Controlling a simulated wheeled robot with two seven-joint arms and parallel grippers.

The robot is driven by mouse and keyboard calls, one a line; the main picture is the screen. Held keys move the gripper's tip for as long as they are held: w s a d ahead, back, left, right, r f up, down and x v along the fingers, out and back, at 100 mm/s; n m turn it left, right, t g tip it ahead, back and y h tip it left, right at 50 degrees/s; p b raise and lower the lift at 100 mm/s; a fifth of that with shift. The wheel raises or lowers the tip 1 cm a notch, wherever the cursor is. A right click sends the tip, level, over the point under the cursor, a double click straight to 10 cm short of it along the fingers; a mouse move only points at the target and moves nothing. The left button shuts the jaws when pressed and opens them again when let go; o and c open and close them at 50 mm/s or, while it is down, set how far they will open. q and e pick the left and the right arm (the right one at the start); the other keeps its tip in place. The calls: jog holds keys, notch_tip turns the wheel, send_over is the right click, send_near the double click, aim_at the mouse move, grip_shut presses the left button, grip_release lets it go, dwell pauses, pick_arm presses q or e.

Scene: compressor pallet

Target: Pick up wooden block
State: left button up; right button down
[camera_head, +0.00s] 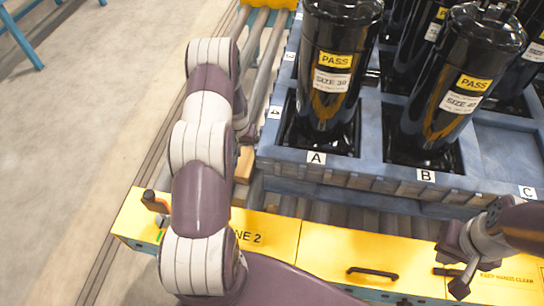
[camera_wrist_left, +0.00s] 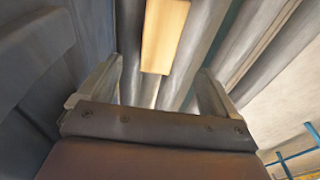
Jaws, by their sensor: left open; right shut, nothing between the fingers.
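The wooden block (camera_wrist_left: 163,37) is a light tan bar on grey rollers in the left wrist view. My left gripper (camera_wrist_left: 160,84) is open, with one finger on each side of the picture and the block's near end appearing between and beyond them. I see no contact. My right gripper (camera_head: 456,272) is shut and empty over the yellow panel at the lower right, far from the block.
A blue pallet (camera_head: 345,177) with black compressors (camera_head: 333,60) in its bays stands right of the block. The yellow panel (camera_head: 290,240) with a black handle (camera_head: 373,272) crosses the front. Bare floor (camera_head: 80,120) lies to the left.

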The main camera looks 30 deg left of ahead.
aim_at(245, 161)
pick_arm(q)
jog(key=f, duration=0.7)
jog(key=f+b, duration=0.1)
jog(key=f, duration=0.2)
jog(key=shift+w+a+f, duration=0.1)
jog(key=shift+w+f, duration=0.05)
jog(key=shift+w, duration=0.1)
jog(key=shift+w+f, duration=0.15)
jog(key=shift+f, duration=0.15)
jog(key=shift+r, duration=0.1)
jog(key=c, duration=1.2)
